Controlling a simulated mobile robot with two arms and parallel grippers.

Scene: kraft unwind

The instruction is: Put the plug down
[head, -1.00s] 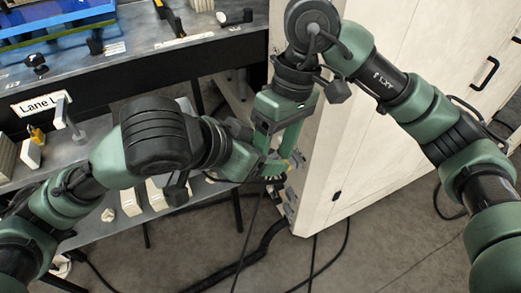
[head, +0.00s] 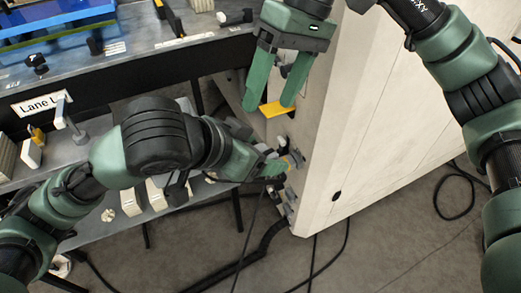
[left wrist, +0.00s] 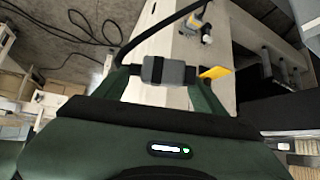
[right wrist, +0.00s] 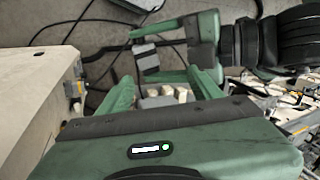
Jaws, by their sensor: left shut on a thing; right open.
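The plug is a grey block with a dark band and a black cable; it shows clearly in the left wrist view (left wrist: 167,72). My left gripper (left wrist: 163,75) is shut on it, with one finger on each side. In the head view my left gripper (head: 281,168) is beside the cream cabinet's edge, and the plug there is small and hard to make out. The plug also shows in the right wrist view (right wrist: 147,60). My right gripper (head: 271,103) is open and empty, above and apart from the left gripper.
The cream cabinet (head: 350,150) stands close to both grippers. A yellow tab (head: 278,109) sticks out by its edge, near my right fingertips. Small fittings (right wrist: 73,89) line the cabinet edge. A dark workbench (head: 130,65) is at left. Cables (head: 262,245) lie on the open floor.

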